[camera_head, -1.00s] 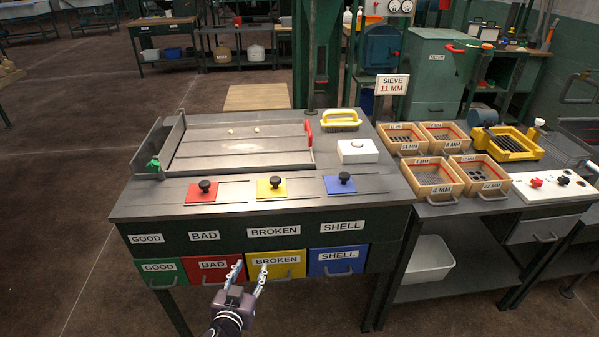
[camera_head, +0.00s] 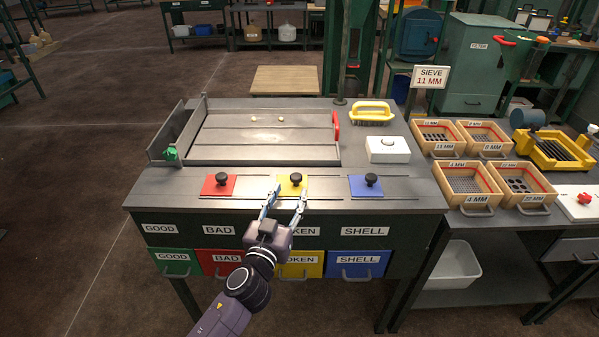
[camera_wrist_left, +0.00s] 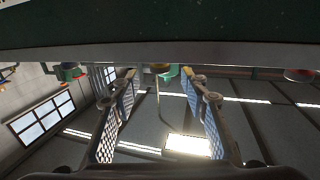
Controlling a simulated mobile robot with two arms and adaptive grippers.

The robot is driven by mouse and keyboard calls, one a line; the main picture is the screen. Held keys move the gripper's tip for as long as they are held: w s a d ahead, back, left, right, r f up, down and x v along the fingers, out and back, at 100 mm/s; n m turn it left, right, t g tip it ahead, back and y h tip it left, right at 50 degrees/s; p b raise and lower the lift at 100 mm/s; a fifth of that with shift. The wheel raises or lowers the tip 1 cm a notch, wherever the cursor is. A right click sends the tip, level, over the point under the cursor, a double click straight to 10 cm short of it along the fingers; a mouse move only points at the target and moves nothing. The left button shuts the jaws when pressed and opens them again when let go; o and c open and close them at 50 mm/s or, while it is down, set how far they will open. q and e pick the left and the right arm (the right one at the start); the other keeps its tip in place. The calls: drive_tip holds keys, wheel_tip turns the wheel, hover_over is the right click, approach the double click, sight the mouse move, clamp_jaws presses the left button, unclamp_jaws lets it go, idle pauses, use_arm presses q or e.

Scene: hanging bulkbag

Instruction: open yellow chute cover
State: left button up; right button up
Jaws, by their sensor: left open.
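The yellow chute cover (camera_head: 291,187) is a flat square plate with a black knob (camera_head: 296,179), lying on the grey worktop between the red and blue covers. My left gripper (camera_head: 285,196) is open, its fingers pointing up toward the yellow cover at the table's front edge. Its fingertips overlap the yellow cover's near edge in the head view; contact with the knob does not show. In the left wrist view the two fingers (camera_wrist_left: 158,90) are spread apart with nothing between them. My right gripper is out of view.
A red cover (camera_head: 218,186) and a blue cover (camera_head: 369,188) sit either side. Labelled drawers hang below the table front, including a blue drawer (camera_head: 372,262). A sorting tray (camera_head: 262,150), yellow-handled brush (camera_head: 371,113) and white box (camera_head: 388,150) stand behind.

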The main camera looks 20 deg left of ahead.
sight(295, 182)
use_arm(q)
drive_tip(key=shift+w+r, duration=0.15)
drive_tip(key=shift+w, duration=0.3)
drive_tip(key=w, duration=0.5)
drive_tip(key=shift+w+p, duration=0.3)
drive_tip(key=shift+p, duration=0.1)
drive_tip(key=shift+w, duration=0.3)
clamp_jaws()
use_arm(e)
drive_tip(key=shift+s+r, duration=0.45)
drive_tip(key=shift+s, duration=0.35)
